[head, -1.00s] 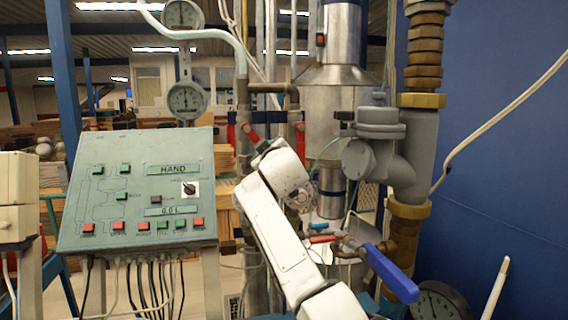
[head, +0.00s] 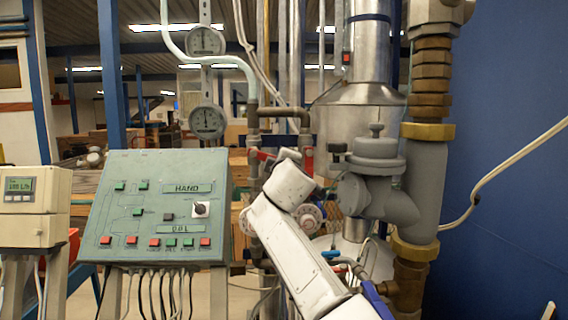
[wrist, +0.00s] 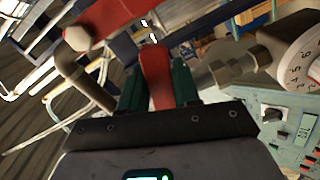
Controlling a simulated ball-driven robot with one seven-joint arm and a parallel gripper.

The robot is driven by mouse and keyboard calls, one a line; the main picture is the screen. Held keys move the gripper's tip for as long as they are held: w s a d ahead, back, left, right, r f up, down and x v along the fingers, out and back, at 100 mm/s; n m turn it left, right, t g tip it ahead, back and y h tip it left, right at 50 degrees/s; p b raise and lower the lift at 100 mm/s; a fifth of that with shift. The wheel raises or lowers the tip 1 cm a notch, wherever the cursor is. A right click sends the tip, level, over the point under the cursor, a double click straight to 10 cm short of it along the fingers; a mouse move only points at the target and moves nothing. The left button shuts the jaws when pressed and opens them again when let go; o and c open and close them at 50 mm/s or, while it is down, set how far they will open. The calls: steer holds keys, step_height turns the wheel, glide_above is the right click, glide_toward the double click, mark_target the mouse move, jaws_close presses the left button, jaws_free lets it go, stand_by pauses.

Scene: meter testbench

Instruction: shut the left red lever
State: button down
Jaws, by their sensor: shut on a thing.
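The left red lever (head: 263,155) shows in the head view on the pipework behind my arm, slanting, with only part of it visible. In the wrist view the red lever (wrist: 155,72) stands between the two green fingers of my gripper (wrist: 157,84), which is shut on it. In the head view my wrist hides most of the gripper. Another red handle (head: 307,152) hangs close to the right on the pipework. A red bar with a pale bolt (wrist: 112,22) crosses the upper left of the wrist view.
A green control panel (head: 160,215) stands left of my arm, with a meter box (head: 33,207) beyond it. Grey pipes and a valve body (head: 380,180) stand close on the right. A blue handle (head: 376,298) is low beside my arm. A dial (wrist: 300,62) is near the gripper.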

steer(key=shift+r, duration=0.15)
steer(key=c, duration=0.9)
jaws_free()
steer(key=s+b, duration=0.2)
steer(key=s, duration=0.5)
steer(key=shift+s, duration=0.2)
